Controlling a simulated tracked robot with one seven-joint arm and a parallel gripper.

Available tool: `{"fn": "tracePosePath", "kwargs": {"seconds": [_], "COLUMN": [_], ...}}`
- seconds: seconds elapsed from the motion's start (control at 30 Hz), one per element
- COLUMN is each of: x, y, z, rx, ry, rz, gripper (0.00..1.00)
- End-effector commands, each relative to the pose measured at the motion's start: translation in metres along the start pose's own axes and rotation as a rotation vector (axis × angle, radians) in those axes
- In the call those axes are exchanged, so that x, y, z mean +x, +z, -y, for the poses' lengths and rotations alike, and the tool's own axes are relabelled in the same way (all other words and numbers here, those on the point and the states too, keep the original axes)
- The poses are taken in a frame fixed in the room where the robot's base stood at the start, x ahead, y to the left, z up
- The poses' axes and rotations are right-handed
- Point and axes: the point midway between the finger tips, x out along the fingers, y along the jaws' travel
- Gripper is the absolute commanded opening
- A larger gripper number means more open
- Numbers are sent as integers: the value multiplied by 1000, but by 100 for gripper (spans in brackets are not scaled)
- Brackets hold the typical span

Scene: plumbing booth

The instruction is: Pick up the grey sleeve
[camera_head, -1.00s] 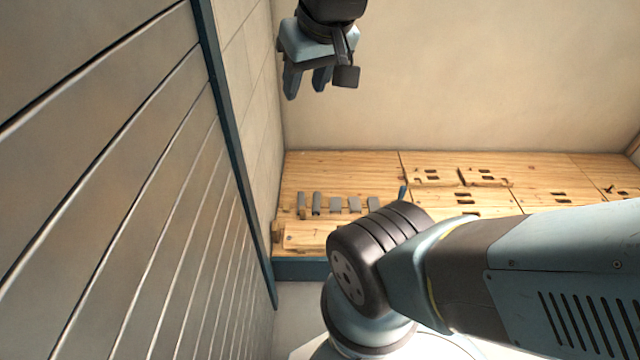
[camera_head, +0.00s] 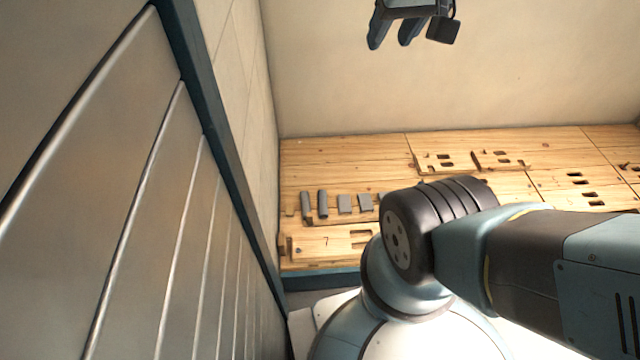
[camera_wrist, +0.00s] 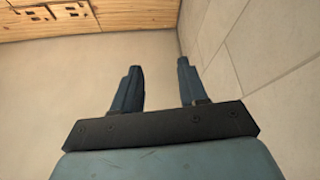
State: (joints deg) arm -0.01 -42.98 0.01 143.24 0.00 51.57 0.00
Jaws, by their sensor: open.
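Several small grey pieces stand in a row on the wooden bench (camera_head: 335,170) in the head view. At the left of the row are two taller, narrow grey pieces: one at the far left (camera_head: 305,206) and a rounded one (camera_head: 323,204) beside it. Flatter grey blocks (camera_head: 345,204) follow to the right. I cannot tell for sure which is the grey sleeve. My gripper (camera_head: 392,38) is open and empty, high above the bench near the back wall. In the wrist view its two blue fingers (camera_wrist: 158,90) are apart, with nothing between them.
A ribbed metal panel (camera_head: 110,180) fills the left side. Slotted wooden boards (camera_head: 440,162) lie on the bench to the right. A board marked 7 (camera_head: 327,242) stands at the front left. My arm hides part of the row and bench.

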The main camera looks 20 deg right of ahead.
Motion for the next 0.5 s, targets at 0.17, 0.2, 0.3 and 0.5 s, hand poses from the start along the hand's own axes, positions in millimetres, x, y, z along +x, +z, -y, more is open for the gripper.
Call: {"fn": "tracePosePath", "kwargs": {"seconds": [0.17, 0.2, 0.3, 0.5], "x": [0, 0, 3, 23], "y": [0, -1, -5, -32], "z": [0, 0, 0, -6], "rx": [0, 0, 3, 20], "ry": [0, 0, -2, -9], "rz": [0, 1, 3, 13], "gripper": [46, 50, 60, 74]}}
